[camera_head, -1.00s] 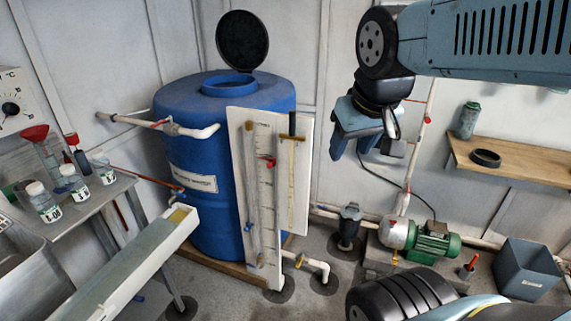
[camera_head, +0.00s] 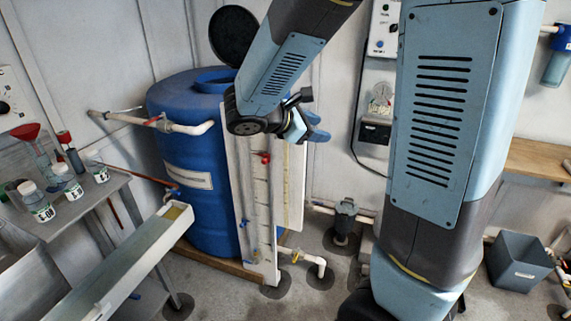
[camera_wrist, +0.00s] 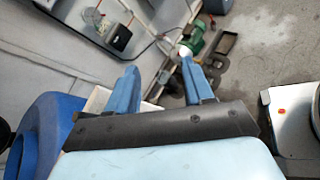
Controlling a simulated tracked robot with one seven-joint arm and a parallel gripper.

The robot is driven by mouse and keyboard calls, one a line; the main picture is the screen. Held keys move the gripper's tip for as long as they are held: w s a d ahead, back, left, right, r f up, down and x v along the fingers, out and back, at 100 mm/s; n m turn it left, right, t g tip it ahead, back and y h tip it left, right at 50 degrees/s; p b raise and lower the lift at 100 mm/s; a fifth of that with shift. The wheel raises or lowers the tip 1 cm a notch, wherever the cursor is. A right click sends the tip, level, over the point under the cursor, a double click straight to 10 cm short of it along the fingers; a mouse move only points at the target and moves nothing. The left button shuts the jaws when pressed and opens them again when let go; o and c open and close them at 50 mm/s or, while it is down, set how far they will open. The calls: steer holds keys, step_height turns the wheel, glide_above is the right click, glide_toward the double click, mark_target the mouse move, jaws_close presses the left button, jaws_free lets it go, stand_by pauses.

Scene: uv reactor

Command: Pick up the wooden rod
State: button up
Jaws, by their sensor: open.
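A thin tan strip (camera_head: 285,172), which looks like the wooden rod, runs upright along a narrow white board in front of the blue tank (camera_head: 186,205). My arm hides its upper end in the head view. I cannot make out the rod in the wrist view. My gripper (camera_head: 311,131) is in front of the board's upper part, beside the tank's top right. Its blue fingers are apart and hold nothing. They also show spread in the wrist view (camera_wrist: 158,82), with the tank (camera_wrist: 42,130) at lower left.
A taller white board (camera_head: 246,215) with a red marker stands in front of the tank. A bench with bottles (camera_head: 70,190) is at left. A grey bin (camera_head: 517,264) sits at right. Pipes and a dark pump-like fitting (camera_head: 344,220) are low on the floor.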

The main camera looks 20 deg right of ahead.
steer(key=w+a+f+n+t+h, duration=0.1)
steer(key=w+a+f+n+t, duration=0.2)
steer(key=w+a+n+t, duration=0.65)
steer(key=shift+n+g, duration=0.25)
steer(key=shift+g, duration=0.4)
steer(key=shift+w+a+x, duration=0.25)
steer(key=shift+w+x, duration=0.05)
steer(key=shift+x, duration=1.7)
steer(key=shift+w+a+x, duration=0.25)
steer(key=shift+x, duration=1.75)
steer(key=shift+w+a+x, duration=0.25)
steer(key=shift+w+x, duration=0.05)
steer(key=shift+x, duration=1.75)
steer(key=shift+c, duration=0.2)
jaws_close()
